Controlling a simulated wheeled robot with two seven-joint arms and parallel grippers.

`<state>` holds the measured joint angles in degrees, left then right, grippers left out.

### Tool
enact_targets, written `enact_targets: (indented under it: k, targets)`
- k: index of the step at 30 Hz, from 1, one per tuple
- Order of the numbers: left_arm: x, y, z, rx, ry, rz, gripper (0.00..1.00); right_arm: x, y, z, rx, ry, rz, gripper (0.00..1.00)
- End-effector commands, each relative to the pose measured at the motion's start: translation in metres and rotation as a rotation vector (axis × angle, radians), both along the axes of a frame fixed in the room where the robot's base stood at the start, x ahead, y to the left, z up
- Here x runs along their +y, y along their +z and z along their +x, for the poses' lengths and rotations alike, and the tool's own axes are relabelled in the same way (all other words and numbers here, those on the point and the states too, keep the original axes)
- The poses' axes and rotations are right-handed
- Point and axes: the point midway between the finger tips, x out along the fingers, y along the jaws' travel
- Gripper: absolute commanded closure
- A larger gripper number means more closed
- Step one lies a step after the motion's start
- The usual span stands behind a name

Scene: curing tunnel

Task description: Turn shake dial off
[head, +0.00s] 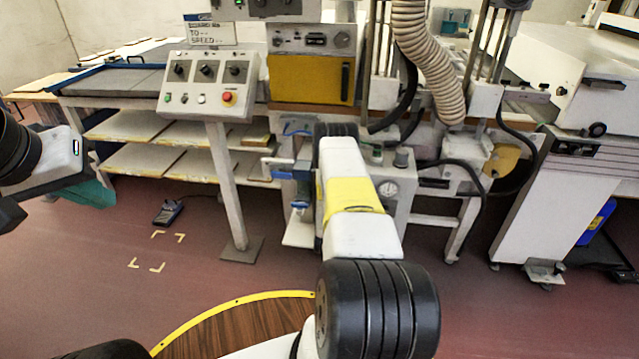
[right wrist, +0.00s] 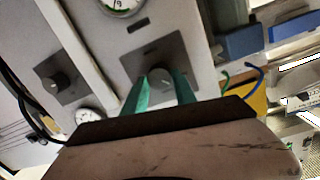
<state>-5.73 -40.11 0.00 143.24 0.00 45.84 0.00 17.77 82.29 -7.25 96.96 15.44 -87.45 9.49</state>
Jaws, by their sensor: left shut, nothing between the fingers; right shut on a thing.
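In the right wrist view, a dark round dial knob (right wrist: 158,73) sits on a square grey plate (right wrist: 181,48) on a pale panel. The green fingers of my right gripper (right wrist: 162,86) reach up to this knob, one on each side, and are shut on it. Its pointer direction and any label are too small to read. In the head view my right arm hides this gripper and the knob. My left gripper (head: 92,193) is at the left edge of the head view, green fingers shut and empty, over the floor and away from the machine.
In the head view, a sloped control box (head: 208,85) with several knobs and a red button (head: 228,98) stands back left. Floor at left is mostly clear.

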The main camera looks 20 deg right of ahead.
Motion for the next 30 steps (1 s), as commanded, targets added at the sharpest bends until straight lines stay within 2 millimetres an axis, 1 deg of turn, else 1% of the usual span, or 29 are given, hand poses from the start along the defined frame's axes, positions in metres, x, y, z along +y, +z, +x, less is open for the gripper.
enact_targets:
  k: [1, 6, 15, 21, 30]
  targets:
    - [0.0, 0.0, 0.0, 0.0, 0.0, 0.0, 1.0, 0.0024, -0.0018, -0.0001, 0.026, 0.003, -0.034, 1.0]
    - [0.0, 0.0, 0.0, 0.0, 0.0, 0.0, 1.0, 0.002, -0.002, -0.0003, 0.099, 0.002, -0.155, 1.0]
    - [0.0, 0.0, 0.0, 0.0, 0.0, 0.0, 1.0, 0.0022, -0.0025, -0.0001, 0.191, 0.001, -0.305, 1.0]
    - [0.0, 0.0, 0.0, 0.0, 0.0, 0.0, 1.0, 0.0025, -0.003, -0.0001, 0.222, 0.001, -0.353, 1.0]
    - [0.0, 0.0, 0.0, 0.0, 0.0, 0.0, 1.0, 0.002, -0.0031, -0.0004, 0.233, 0.0, -0.37, 1.0]
